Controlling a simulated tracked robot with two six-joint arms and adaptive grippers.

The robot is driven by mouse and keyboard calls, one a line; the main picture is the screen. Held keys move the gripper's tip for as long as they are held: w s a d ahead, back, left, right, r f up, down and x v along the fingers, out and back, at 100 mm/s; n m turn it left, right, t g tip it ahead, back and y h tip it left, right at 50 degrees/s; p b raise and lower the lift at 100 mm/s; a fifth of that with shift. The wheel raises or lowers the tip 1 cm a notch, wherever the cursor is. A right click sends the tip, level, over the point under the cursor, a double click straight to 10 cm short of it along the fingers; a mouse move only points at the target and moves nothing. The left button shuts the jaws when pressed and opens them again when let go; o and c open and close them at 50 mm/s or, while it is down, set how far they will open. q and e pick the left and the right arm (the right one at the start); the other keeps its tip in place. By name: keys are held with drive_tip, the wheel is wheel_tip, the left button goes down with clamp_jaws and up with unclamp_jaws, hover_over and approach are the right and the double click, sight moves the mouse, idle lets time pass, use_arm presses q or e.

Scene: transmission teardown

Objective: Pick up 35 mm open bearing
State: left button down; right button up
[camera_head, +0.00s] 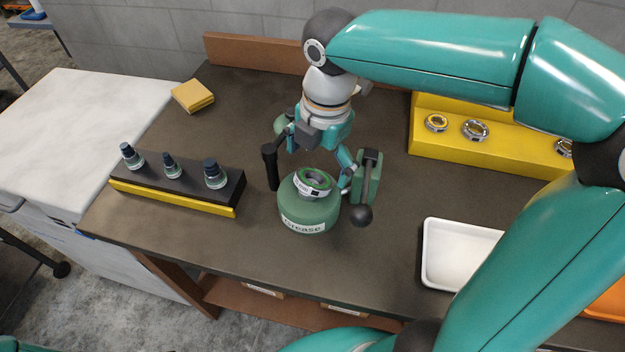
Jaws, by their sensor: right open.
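A ring-shaped bearing (314,181) with a green ring and a white label sits on top of the green grease container (309,212). My right gripper (316,163) is open just above and behind this bearing, pointing down, and does not visibly hold anything. Two more bearings, one with a yellow ring (436,122) and one plain metal (474,130), sit on the yellow stand (480,148) at the right. A third (564,148) there is partly hidden by my right arm. I cannot read which bearing is the 35 mm open one. My left gripper is out of view.
A green block with a dark lever and ball knob (368,182) stands close right of the container. A dark rack (190,183) with several bottle-like pieces is at left. A white tray (432,255) lies at right, a yellow block (192,96) at back left.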

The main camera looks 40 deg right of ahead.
sight(312, 182)
drive_tip(key=shift+w+a+f, duration=0.1)
drive_tip(key=shift+w+f, duration=0.05)
drive_tip(key=shift+f, duration=0.8)
drive_tip(key=shift+w+a+f, duration=0.1)
drive_tip(key=shift+w+f, duration=0.05)
drive_tip(key=shift+f, duration=0.8)
drive_tip(key=shift+w+f, duration=0.15)
drive_tip(key=shift+f, duration=0.8)
drive_tip(key=shift+c, duration=0.3)
drive_tip(key=shift+r, duration=0.15)
drive_tip(key=c, duration=1.5)
